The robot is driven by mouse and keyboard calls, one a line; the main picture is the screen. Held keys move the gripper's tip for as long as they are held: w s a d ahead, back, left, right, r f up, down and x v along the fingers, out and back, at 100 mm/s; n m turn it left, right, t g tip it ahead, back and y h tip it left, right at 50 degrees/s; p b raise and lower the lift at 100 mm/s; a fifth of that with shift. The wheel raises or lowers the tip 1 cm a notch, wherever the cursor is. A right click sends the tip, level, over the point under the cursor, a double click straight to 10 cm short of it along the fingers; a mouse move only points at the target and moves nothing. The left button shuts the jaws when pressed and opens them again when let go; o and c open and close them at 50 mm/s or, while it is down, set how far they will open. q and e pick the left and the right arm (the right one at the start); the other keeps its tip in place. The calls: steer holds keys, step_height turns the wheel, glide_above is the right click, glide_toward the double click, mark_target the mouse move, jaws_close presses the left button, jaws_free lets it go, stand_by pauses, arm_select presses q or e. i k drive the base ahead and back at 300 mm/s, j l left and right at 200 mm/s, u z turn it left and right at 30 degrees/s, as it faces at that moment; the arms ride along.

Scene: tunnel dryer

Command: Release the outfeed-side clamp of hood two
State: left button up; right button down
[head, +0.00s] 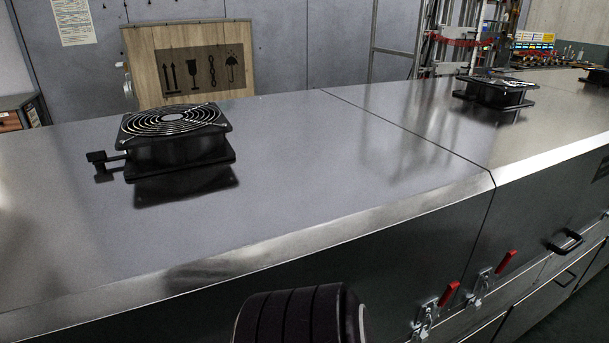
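Two toggle clamps with red handles sit low on the front of the steel hoods, one on each side of the seam. The left clamp (426,317) is on the nearer hood (300,150), and its lower end is near the bottom edge of the picture. The right clamp (480,287) is on the farther hood (555,130). Both red handles slant up to the right. I cannot tell whether the latches are engaged, or which hood is number two. Neither of my grippers is in view. A dark ribbed part of my arm shows at bottom centre.
Black fans (175,142) stand on the hood tops, with another (495,92) farther right. A black handle (565,242) is on the farther hood's front. A wooden crate (190,65) stands behind. The space before the hood fronts at lower right looks clear.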

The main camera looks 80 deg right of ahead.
mark_target(436, 308)
steer(key=z, duration=3.7)
steer(key=i+j+z, duration=0.1)
